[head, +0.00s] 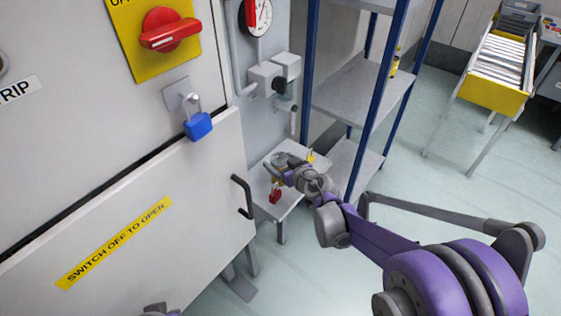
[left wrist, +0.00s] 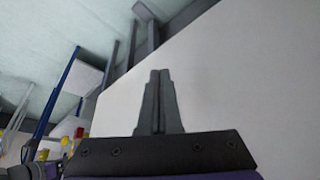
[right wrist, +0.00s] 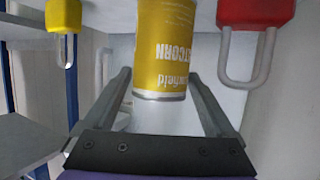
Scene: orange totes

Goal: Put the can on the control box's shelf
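The can is a yellow sweetcorn can (right wrist: 165,50), inverted in the right wrist view, where it fills the space between my fingers. My right gripper (right wrist: 162,80) has a finger against each side of it, near its lid end. In the head view my right gripper (head: 290,165) is over the low pale shelf (head: 291,201) beside the grey cabinet and largely covers the can. Whether the can's base touches the shelf is out of view. My left gripper (left wrist: 158,75) is shut and empty, in front of a pale panel.
A red padlock (head: 275,196) stands at the shelf's near side and also shows close to the can in the right wrist view (right wrist: 255,12). A yellow padlock (right wrist: 63,15) is on the can's other side. A blue-post rack (head: 352,95) stands close right. A cabinet handle (head: 243,195) sticks out nearby.

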